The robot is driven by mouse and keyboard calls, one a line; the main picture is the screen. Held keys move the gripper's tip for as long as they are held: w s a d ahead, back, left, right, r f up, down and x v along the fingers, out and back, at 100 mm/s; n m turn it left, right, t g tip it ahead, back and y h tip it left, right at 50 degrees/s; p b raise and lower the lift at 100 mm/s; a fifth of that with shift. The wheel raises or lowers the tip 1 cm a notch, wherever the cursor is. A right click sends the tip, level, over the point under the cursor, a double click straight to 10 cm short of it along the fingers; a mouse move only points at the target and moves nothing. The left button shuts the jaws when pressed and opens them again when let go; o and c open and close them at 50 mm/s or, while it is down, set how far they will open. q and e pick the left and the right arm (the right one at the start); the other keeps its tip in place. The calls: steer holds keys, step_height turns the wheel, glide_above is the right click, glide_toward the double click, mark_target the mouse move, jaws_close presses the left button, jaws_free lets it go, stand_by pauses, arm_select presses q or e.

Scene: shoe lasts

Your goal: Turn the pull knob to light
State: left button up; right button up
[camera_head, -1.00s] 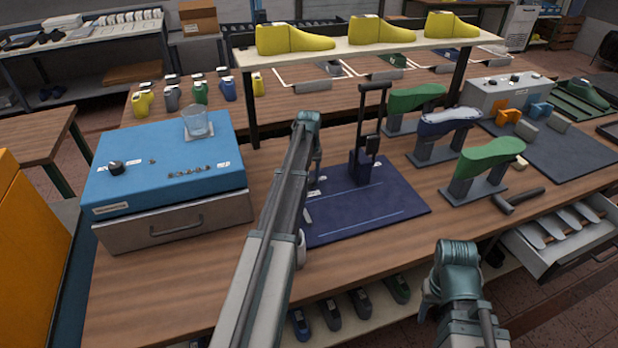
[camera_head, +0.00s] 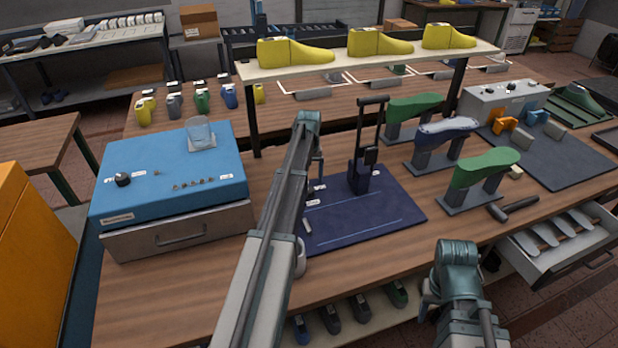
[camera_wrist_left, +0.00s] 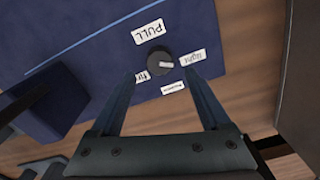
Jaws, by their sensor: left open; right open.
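The round black pull knob (camera_wrist_left: 160,62) sits on the dark blue base plate of the stand (camera_head: 372,215), beside a PULL label (camera_wrist_left: 149,32). Its pale pointer mark lies on the right side of the knob in the left wrist view, towards the "light" label (camera_wrist_left: 193,57). A "firm" label (camera_wrist_left: 142,76) is on the other side. My left gripper (camera_wrist_left: 160,76) is open, its fingertips on either side of the knob; contact cannot be told. In the head view my left gripper (camera_head: 318,178) and arm hide the knob. My right gripper (camera_head: 428,300) is open and empty, in front of the table.
An upright dark post (camera_head: 362,150) rises from the base plate.

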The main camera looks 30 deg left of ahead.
mark_target(309, 188)
arm_select(q)
step_height(309, 188, up, 9)
steer(key=p, duration=0.8)
steer(key=shift+r, duration=0.2)
steer(key=s+d+f+m+b, duration=0.15)
steer(key=s+d, duration=0.35)
steer(key=d, duration=0.6)
steer(key=s+d+f+m, duration=0.1)
steer(key=s+d+m, duration=0.3)
steer(key=d, duration=0.8)
steer(key=s+d+m+b, duration=0.1)
steer(key=s+d+m, duration=0.1)
steer(key=s+d, duration=0.5)
steer(key=s+d+f+m+y+b, duration=0.1)
steer(key=s+d+m, duration=0.1)
steer(key=s+d, duration=0.5)
steer(key=s, duration=0.4)
steer(key=shift+s+d+m, duration=0.2)
steer(key=shift+s+m, duration=0.15)
steer(key=shift+f, duration=0.1)
